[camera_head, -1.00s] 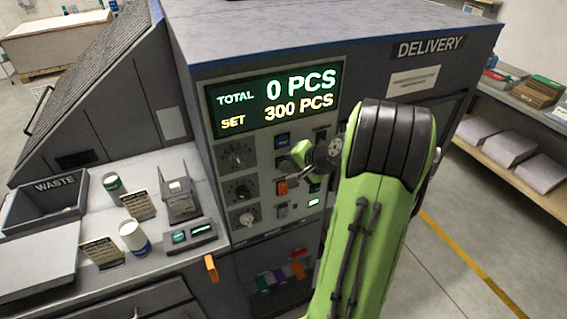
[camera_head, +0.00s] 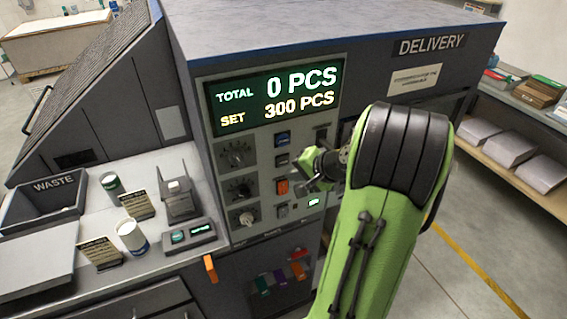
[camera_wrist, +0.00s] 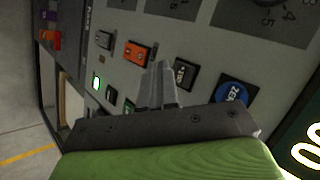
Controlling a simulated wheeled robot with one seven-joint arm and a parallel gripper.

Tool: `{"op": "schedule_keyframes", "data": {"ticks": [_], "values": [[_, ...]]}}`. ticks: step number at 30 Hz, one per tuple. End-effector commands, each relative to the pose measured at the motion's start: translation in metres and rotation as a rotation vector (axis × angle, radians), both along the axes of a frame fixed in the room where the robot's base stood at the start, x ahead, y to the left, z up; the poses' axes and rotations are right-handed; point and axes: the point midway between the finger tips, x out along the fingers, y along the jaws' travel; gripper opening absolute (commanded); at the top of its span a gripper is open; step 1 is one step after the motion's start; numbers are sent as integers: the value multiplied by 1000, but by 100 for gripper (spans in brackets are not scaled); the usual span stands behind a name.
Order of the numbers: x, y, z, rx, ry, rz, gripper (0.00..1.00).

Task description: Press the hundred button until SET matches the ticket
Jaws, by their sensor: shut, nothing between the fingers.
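The display (camera_head: 275,98) on the panel reads TOTAL 0 PCS and SET 300 PCS. Below it a column holds a blue button (camera_head: 282,140), a dark button (camera_head: 282,160), an orange button (camera_head: 282,187) and a grey button (camera_head: 282,211). Which one is the hundred button I cannot read. My gripper (camera_head: 308,184) is shut and empty, in front of the panel just right of the orange button. In the wrist view the shut fingertips (camera_wrist: 158,70) appear between the orange button (camera_wrist: 138,53) and a dark button (camera_wrist: 185,74); contact cannot be told.
Cups, a small device (camera_head: 190,235) and the WASTE bin (camera_head: 42,203) are there too. Rotary knobs (camera_head: 238,188) sit left of the buttons.

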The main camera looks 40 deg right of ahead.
Motion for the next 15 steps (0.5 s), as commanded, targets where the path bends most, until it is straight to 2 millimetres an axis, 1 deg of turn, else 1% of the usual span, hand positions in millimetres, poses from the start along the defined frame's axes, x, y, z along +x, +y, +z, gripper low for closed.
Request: {"op": "schedule_keyframes", "data": {"ticks": [3,9,15], "values": [[-12,3,-2,0,0,-3,0],[-29,8,-2,0,0,-1,0],[-32,10,-1,2,-1,0,0]]}}
